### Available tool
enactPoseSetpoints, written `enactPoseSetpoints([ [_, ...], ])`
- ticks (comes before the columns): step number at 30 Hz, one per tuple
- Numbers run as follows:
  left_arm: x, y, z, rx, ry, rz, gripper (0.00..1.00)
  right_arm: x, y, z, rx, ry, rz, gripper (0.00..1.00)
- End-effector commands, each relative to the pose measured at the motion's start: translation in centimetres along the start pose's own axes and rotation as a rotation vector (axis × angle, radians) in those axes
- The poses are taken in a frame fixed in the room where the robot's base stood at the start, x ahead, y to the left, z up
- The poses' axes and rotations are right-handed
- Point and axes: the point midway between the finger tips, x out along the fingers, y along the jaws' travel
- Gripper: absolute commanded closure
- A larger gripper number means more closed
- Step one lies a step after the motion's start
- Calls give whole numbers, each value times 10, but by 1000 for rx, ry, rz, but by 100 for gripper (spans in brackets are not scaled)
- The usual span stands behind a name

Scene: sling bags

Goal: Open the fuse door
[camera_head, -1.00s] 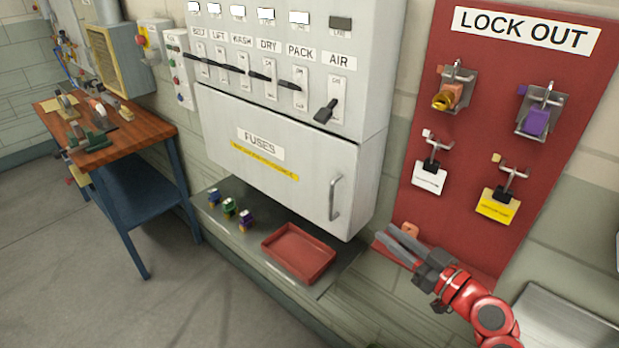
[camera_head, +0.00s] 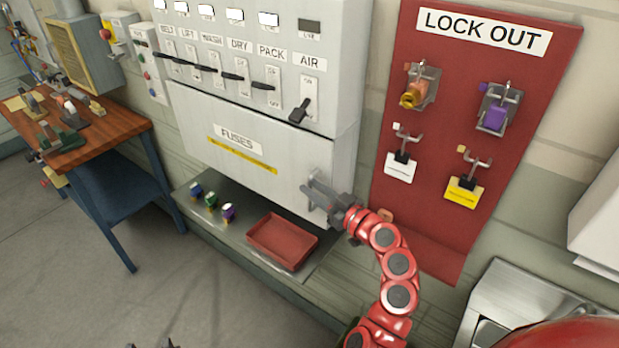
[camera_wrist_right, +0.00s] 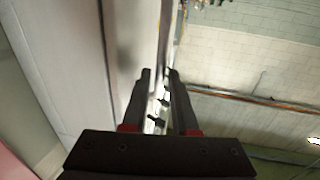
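The fuse door is the white panel labelled FUSES (camera_head: 237,138) below the switch box in the head view. It sits shut, flush with the cabinet. Its handle is at the door's lower right and is largely hidden by my right gripper (camera_head: 313,191). In the wrist view the two dark fingers of the right gripper (camera_wrist_right: 160,78) are apart, with a silver strip showing between them. I cannot tell whether they touch the handle. Small dark tips, likely my left gripper (camera_head: 152,345), just show at the head view's bottom edge.
A red tray (camera_head: 282,242) and several small coloured fuses (camera_head: 211,201) sit on the shelf (camera_head: 245,222) under the door. The red LOCK OUT board (camera_head: 440,225) is to the right. A wooden-topped workbench (camera_head: 110,132) stands left. Floor in front is open.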

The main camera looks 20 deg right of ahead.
Motion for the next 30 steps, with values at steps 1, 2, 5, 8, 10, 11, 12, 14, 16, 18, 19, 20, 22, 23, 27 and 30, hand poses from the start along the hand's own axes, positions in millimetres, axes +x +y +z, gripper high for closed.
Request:
enactPoseSetpoints([
  [1, 5, 0, -1, 0, 0, 0, 50, 6, 0, -3, 0, 0, -1, 73],
  [2, 6, 0, -1, 0, 0, 0, 50, 8, 0, -3, -1, 1, 1, 73],
  [5, 7, 0, -1, 0, 0, 0, 50, 14, 1, -2, -1, 1, 2, 73],
  [8, 8, 0, -1, 0, 0, 0, 50, 16, 0, 0, -1, 0, 2, 73],
  [10, 7, 0, -1, 0, 0, 0, 50, 17, 0, 0, -1, 0, 2, 73],
  [11, 7, 0, -1, 0, 0, 0, 50, 17, 0, 0, -1, 0, 2, 73],
  [12, 7, 0, -1, 0, 0, 0, 50, 17, 0, 0, -1, 1, 2, 73],
  [14, 7, 0, -1, 0, 0, 0, 50, 17, 0, 0, -1, 1, 2, 73],
  [16, 7, 0, -1, 0, 0, 0, 50, 17, 0, 0, -1, 1, 2, 80],
  [18, 7, 0, -1, 0, 0, 0, 50, 17, 0, 0, -1, 1, 2, 93],
  [19, 7, 0, -1, 0, 0, 0, 50, 17, 0, 0, 0, 1, 2, 98],
  [20, 7, 0, -1, 0, 0, 0, 50, 17, 0, 0, 0, 1, 2, 100],
  [22, 7, 0, -1, 0, 0, 0, 50, 16, 0, 0, 0, 1, 2, 100],
  [23, 7, 0, -1, 0, 0, 0, 50, 16, 0, 0, 0, 1, 2, 100],
  [27, 7, 0, -1, 0, 0, 0, 50, 16, 1, 0, 0, 1, 3, 100],
  [30, 7, 0, -1, 0, 0, 0, 50, 16, 1, 0, 0, 1, 3, 100],
])
